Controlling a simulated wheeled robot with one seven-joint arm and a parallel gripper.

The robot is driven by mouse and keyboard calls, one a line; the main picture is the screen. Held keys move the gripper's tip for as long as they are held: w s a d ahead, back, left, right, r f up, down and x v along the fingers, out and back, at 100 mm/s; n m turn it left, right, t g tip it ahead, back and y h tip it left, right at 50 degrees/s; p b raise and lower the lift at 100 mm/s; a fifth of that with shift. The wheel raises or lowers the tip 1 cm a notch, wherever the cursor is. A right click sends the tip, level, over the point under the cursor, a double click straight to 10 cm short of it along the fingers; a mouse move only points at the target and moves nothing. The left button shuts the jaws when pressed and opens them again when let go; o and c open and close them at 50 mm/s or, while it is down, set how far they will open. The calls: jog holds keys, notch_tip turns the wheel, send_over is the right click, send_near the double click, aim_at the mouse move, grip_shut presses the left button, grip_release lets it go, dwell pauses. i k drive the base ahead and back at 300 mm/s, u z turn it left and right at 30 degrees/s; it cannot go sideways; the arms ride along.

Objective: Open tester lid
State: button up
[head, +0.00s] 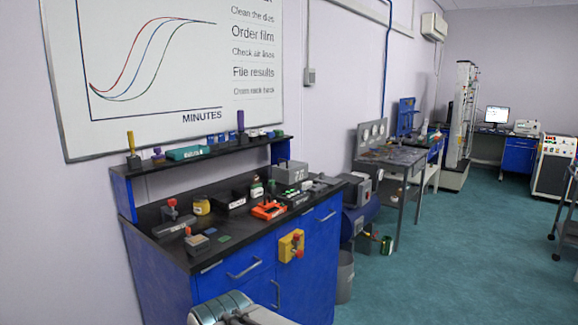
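I cannot tell for sure which thing is the tester or make out its lid. A grey box marked with figures (291,172) stands at the back right of the black bench top (218,247). A small orange-red device (268,210) sits in front of it. A small grey device with a red knob (171,211) stands at the bench's left, and a low grey block (197,244) lies near the front left. Part of my own arm shows at the bottom edge; my gripper's fingers are not in view.
The bench has blue cabinet fronts (235,285) and a yellow box with a red button (291,245). A jar (201,204), a black bin (229,201) and a small bottle (256,188) crowd its top. A shelf (212,156) runs behind. Green floor (450,260) is open at right.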

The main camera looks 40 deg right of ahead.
aim_at(291, 165)
jog(key=z, duration=1.7)
jog(key=k, duration=0.65)
jog(key=z, duration=0.75)
jog(key=i, duration=2.85)
jog(key=u, duration=0.85)
jog(key=i, duration=1.05)
jog(key=u, duration=1.1)
